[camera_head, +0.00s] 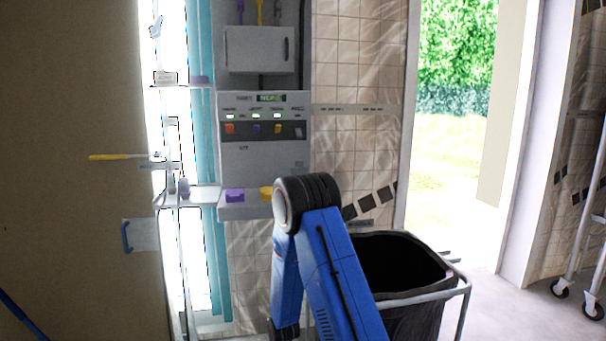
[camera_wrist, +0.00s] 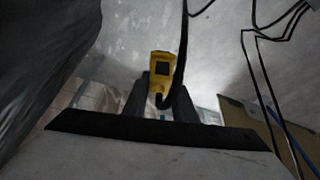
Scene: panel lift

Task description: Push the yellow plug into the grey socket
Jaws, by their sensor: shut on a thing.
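The yellow plug (camera_wrist: 161,68) shows in the wrist view, with a dark face and a black cord curving up from it. My gripper (camera_wrist: 160,100) has its two dark fingers on either side of the plug's lower part and is shut on it. In the head view the gripper is hidden behind my blue arm. A small grey piece (camera_head: 300,132) sits at the right end of a row of coloured pieces on the panel; it looks like the grey socket, but is too small to be sure. The plug and this piece are not seen touching.
The grey panel (camera_head: 262,160) has a lit display and a ledge with a purple block (camera_head: 235,196) and a yellow block (camera_head: 266,193). A black bin (camera_head: 405,265) in a metal frame stands right of my arm. A glass shelf stand (camera_head: 190,197) is at left. Black cables (camera_wrist: 262,50) hang nearby.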

